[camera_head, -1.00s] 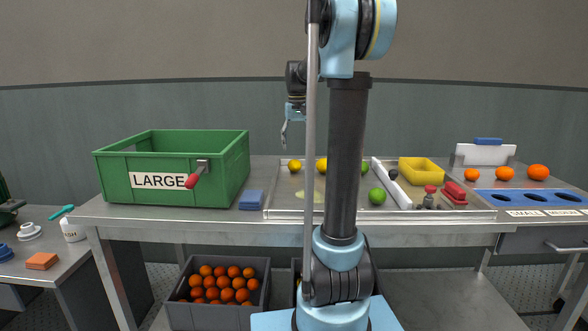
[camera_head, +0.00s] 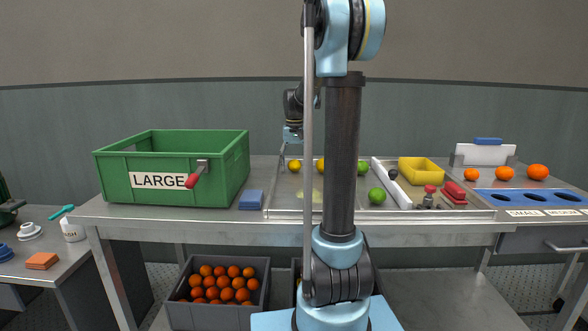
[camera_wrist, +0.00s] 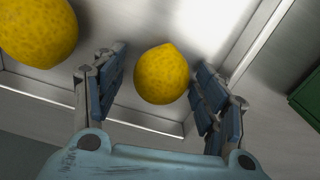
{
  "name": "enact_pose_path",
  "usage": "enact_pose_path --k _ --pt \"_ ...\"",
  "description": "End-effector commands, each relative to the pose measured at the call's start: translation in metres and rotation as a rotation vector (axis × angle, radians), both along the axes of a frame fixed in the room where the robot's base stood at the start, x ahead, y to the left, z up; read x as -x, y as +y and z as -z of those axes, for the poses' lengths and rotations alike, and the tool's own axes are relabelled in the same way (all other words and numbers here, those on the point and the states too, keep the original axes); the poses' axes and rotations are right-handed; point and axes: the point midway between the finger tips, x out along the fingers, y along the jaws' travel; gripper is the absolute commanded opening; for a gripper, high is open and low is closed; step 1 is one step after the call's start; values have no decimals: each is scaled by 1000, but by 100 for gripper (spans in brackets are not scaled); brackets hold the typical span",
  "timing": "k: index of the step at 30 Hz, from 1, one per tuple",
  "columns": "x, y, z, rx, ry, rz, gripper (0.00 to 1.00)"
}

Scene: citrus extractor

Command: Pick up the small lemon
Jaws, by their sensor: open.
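The small lemon (camera_wrist: 162,74) lies on the metal tray and shows in the wrist view between the two fingers of my gripper (camera_wrist: 160,95). The fingers are open, one on each side of it, with a gap visible on both sides. In the head view the small lemon (camera_head: 295,166) is at the left part of the tray, and my gripper (camera_head: 287,150) is just above and beside it. A larger lemon (camera_wrist: 38,30) lies to the left in the wrist view. In the head view it (camera_head: 319,165) is partly hidden by my arm.
The metal tray (camera_head: 280,203) also holds limes, one lime (camera_head: 377,196) near its front. A green bin (camera_head: 165,192) marked LARGE stands left of it, with a blue sponge (camera_head: 251,199) between. A yellow container (camera_head: 421,170) is at the right.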

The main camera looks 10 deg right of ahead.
Motion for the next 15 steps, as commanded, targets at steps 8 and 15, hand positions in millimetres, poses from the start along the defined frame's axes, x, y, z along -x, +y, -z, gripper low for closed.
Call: enact_pose_path --k 8,15 --pt "0 1 0 0 0 -1 34" --pt "0 1 0 0 0 -2 16"
